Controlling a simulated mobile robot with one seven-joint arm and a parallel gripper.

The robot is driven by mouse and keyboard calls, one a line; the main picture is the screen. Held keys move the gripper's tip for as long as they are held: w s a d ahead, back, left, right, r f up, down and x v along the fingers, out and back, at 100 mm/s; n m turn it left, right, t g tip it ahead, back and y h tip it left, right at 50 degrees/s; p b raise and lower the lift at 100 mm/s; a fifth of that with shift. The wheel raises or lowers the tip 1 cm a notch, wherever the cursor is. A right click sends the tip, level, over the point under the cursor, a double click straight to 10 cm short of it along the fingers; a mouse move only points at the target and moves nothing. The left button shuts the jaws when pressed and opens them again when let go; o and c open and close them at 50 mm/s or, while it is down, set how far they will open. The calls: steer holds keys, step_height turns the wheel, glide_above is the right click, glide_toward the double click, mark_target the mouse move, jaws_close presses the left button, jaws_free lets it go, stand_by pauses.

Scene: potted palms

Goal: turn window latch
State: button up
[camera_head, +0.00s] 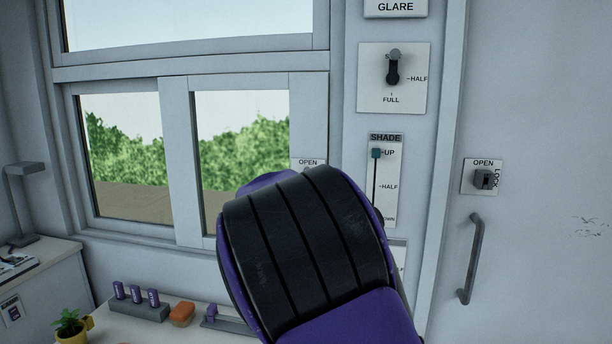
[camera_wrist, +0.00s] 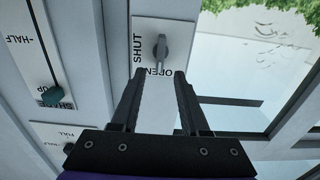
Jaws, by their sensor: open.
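The window latch (camera_wrist: 160,48) is a small grey handle on a white plate (camera_wrist: 180,28) marked SHUT and OPEN. In the wrist view its long side runs roughly up and down the picture, with the lower end near the word OPEN. My gripper (camera_wrist: 157,77) is open, its two dark fingers pointing at the plate, with the tips just below the latch in the picture. Nothing is between the fingers. I cannot tell whether they touch the plate. In the head view, the top of the plate (camera_head: 308,162) shows; my purple and black arm hides the latch and gripper.
The window (camera_head: 182,150) is left of the plate. A SHADE slider (camera_head: 376,154) and a dark knob (camera_head: 393,70) are on the wall to the right. Further right are a door lock (camera_head: 484,180) and door handle (camera_head: 472,258). A counter (camera_head: 110,330) with small items runs below the window.

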steer(key=w, duration=0.2)
steer(key=w+d, duration=0.1)
steer(key=w, duration=0.2)
jaws_close()
stand_by(0.3)
